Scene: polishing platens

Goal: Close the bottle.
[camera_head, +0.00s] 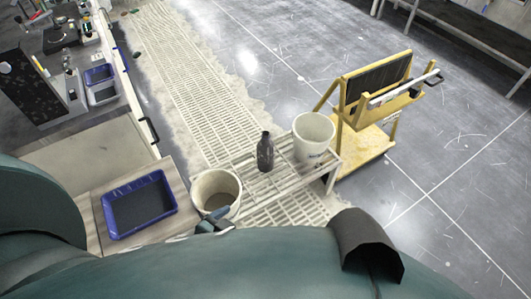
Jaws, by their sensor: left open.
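A dark bottle (265,153) stands upright on the slatted bench (240,160), left of a white bucket. It is too small to tell whether a cap sits on its neck, and I cannot make out a loose cap. My left gripper (211,223) shows small at the lower middle, in front of the left bucket and below and left of the bottle. It is open and apart from the bottle; my own body hides part of it. My right gripper is not in view.
A white bucket (313,139) stands right of the bottle, and a second bucket (215,190) stands to its left. A blue tray (139,205) lies on the counter at left. A yellow cart (362,139) stands behind the bench at right. The floor at right is clear.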

